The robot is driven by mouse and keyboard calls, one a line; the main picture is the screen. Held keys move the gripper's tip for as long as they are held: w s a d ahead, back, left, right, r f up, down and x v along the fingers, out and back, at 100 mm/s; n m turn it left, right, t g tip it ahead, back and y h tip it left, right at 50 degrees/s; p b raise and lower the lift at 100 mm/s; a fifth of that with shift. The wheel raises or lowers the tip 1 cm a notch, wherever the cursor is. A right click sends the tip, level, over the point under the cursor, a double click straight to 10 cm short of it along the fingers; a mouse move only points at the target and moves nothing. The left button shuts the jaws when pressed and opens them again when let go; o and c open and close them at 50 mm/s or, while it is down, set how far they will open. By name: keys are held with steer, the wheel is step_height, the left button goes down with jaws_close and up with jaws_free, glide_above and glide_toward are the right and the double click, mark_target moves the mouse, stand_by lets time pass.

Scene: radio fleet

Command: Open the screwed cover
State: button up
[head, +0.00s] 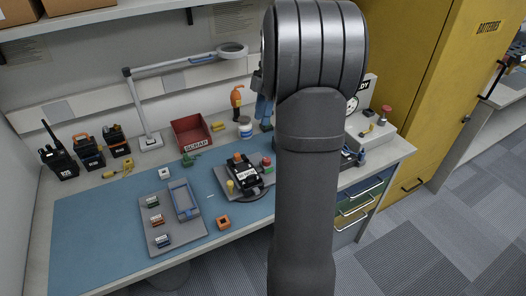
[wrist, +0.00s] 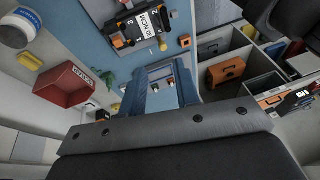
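No part is clearly recognisable as the screwed cover. A black device with a white label (head: 243,172) sits in a dark stand on the blue mat, with orange and yellow parts around it. In the wrist view a black unit with a white label reading "30 NCM" (wrist: 153,27) shows at the top, beyond my fingers. My gripper (head: 264,112) has blue fingers pointing down and hangs above the back of the bench, partly hidden by my arm. In the wrist view the fingers (wrist: 164,84) stand apart, and I see nothing held between them.
A grey tray (head: 153,242) with small labelled parts and a blue-framed bin lies left of the stand. A red SCRAP bin (head: 190,134), a white tub (head: 245,128), a magnifier lamp (head: 146,115) and radios (head: 88,152) stand behind. The front left mat (head: 90,245) is clear.

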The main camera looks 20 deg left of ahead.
steer(key=w+d+f+g, duration=0.1)
glide_toward(254, 179)
steer(key=shift+y, duration=0.3)
steer(key=x, duration=0.3)
steer(key=s+x, duration=0.1)
steer(key=x, duration=0.1)
steer(key=shift+s+a, duration=0.2)
steer(key=shift+s, duration=0.05)
jaws_close()
